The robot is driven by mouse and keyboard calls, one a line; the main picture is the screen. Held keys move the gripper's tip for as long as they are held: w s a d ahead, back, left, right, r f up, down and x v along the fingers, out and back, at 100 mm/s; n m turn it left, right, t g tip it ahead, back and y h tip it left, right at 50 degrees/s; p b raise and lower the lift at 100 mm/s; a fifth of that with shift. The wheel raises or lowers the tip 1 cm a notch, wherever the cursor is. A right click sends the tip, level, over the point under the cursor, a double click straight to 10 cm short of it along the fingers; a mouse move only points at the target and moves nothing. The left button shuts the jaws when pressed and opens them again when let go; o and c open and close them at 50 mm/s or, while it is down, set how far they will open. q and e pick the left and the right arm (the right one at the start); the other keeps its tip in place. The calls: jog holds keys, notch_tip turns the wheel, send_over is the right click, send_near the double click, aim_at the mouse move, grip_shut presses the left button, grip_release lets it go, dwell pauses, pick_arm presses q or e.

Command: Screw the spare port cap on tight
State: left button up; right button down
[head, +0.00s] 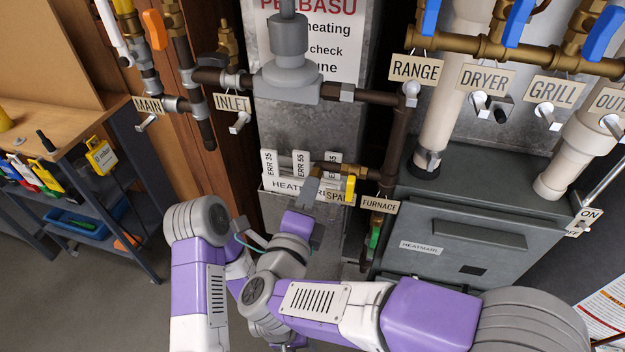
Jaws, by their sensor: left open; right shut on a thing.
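The SPARE tag (337,196) hangs in the middle, in front of the furnace's grey cabinet, with brass pipework just above it. My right gripper (318,212) reaches up to this spot, its grey fingers just left of and below the tag. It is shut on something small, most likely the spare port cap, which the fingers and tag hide. I cannot see the thread or how the cap sits. My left gripper (252,240) is lower and to the left, open and apart from the port, partly covered by arm links.
A yellow handle (350,188) stands close right of the tag. The FURNACE tag (379,205) and a green handle (375,233) are further right. White ERR cards (300,164) stand just above. A dark pipe (391,145) runs down at right. A tool bench (110,190) is at far left.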

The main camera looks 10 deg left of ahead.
jog(key=shift+s+a+f+m, duration=0.1)
jog(key=shift+f+m, duration=0.1)
jog(key=shift+m, duration=0.3)
jog(key=c, duration=0.9)
grip_release()
jog(key=shift+s+r, duration=0.1)
jog(key=shift+s, duration=0.05)
jog(key=shift+o, duration=0.4)
jog(key=shift+r, duration=0.1)
jog(key=s+p, duration=0.1)
jog(key=s, duration=0.6)
jog(key=shift+s, duration=0.2)
